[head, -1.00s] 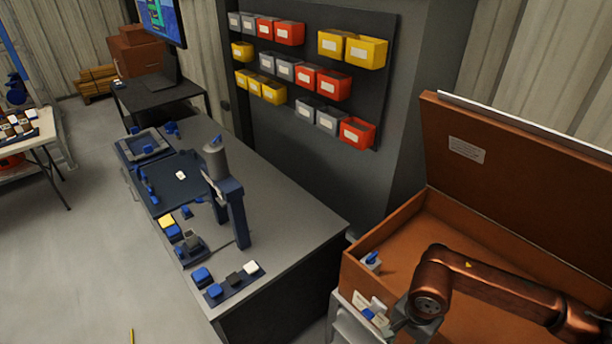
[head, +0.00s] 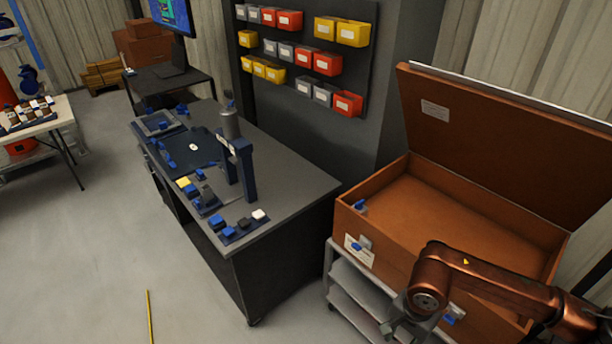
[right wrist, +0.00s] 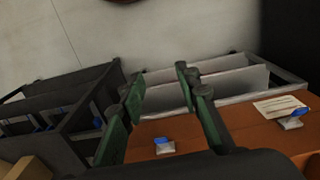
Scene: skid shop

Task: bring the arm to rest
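My right arm (head: 500,285), copper-coloured and bent, reaches in from the lower right of the head view, in front of the open brown case. Its gripper (head: 405,322) hangs at the bottom edge there, dark and only partly visible. In the right wrist view my right gripper (right wrist: 160,80) shows two green-padded fingers spread apart, with nothing between them. The brown case (right wrist: 240,118) and a grey shelved cart (right wrist: 205,85) lie beyond the fingers. My left gripper is in neither view.
The brown case (head: 460,235) stands on the grey cart (head: 350,300) with its lid (head: 500,150) raised. A dark workbench (head: 290,190) with blue parts stands left of it. Coloured bins (head: 325,64) hang behind. The floor (head: 90,260) at left is clear, except for a yellow strip (head: 149,315).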

